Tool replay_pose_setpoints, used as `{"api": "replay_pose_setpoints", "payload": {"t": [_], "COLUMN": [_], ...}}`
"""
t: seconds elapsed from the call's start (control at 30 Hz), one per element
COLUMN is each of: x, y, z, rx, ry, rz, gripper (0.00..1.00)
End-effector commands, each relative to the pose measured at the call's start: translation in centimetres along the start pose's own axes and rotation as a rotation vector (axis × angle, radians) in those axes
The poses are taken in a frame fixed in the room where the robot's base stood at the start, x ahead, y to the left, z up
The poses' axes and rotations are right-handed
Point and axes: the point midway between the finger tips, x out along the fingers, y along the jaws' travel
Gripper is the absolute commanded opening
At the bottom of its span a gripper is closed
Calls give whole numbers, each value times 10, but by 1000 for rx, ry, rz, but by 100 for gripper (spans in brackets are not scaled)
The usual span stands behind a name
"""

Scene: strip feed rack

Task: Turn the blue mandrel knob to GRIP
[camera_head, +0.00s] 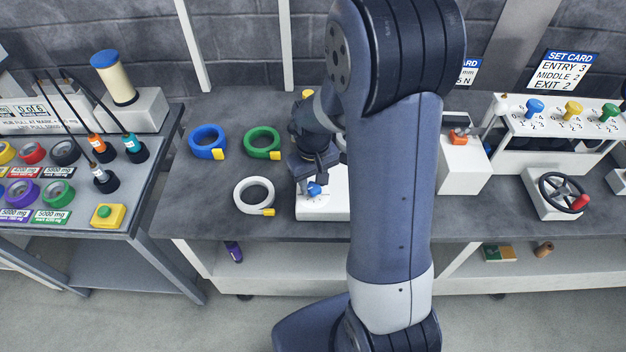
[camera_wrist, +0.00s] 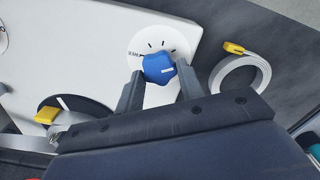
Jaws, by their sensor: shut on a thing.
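The blue mandrel knob (camera_wrist: 158,68) sits on a white round dial with dark tick marks on a white block (camera_wrist: 95,40). A pale pointer line on the knob points to the right in the wrist view. My gripper (camera_wrist: 160,85) is shut on the knob, one finger on each side. In the head view the knob (camera_head: 314,188) shows under my gripper (camera_head: 308,184), near the front of the white block (camera_head: 325,208). My arm hides much of the block there.
A white coil (camera_head: 240,208) with a yellow end lies left of the block. Blue (camera_head: 194,145) and green (camera_head: 250,143) coils lie behind it. A handwheel (camera_head: 563,193) and a rack of colored knobs (camera_head: 550,125) stand at the right.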

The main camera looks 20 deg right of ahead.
Motion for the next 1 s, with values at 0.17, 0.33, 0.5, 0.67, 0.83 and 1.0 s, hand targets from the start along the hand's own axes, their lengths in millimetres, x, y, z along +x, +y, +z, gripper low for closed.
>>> {"api": "replay_pose_setpoints", "payload": {"t": [0.17,0.33,0.5,0.67,0.83,1.0], "x": [0,0,0,1,0,0], "y": [0,0,1,1,2,2], "z": [0,0,0,0,0,0], "rx": [9,61,164,279,390,473], "ry": [0,1,1,1,0,0], "rz": [0,0,0,0,0,0], "gripper": [13,13,13,13,13,13]}}
